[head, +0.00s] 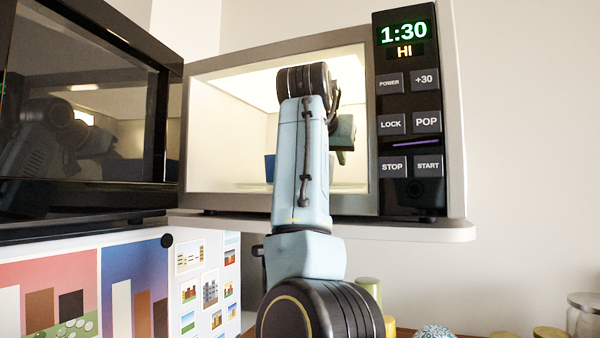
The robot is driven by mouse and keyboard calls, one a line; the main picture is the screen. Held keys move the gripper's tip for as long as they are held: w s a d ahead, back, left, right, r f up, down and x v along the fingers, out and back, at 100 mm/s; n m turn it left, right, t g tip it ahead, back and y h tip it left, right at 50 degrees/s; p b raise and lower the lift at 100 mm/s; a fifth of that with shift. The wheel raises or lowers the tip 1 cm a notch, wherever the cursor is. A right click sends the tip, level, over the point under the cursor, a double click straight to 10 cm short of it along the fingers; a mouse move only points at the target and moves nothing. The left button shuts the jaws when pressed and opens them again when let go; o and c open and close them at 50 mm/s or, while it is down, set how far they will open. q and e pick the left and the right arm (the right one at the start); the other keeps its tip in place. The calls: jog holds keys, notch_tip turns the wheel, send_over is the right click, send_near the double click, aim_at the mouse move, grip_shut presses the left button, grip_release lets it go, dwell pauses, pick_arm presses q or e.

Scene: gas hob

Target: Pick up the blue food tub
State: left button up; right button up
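The blue food tub (270,168) is inside the lit microwave (225,140). Only a small blue part of it shows, left of my arm; the rest is hidden behind the arm. My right arm rises from the bottom of the head view and reaches in through the microwave's open front. My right gripper (344,138) is inside the cavity, mostly hidden behind the wrist and forearm. Its fingertips cannot be made out, nor whether they touch the tub. My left gripper is not in view.
A dark glass-fronted panel (90,110) stands at the left, reflecting my arm. The microwave's control panel (408,110) is at its right. It stands on a pale shelf (400,230). Jars and lids (585,315) are below right, with a patterned ball-like object (434,332).

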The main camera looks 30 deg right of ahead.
jog(key=shift+a, duration=0.1)
grip_shut()
jog(key=shift+r, duration=0.1)
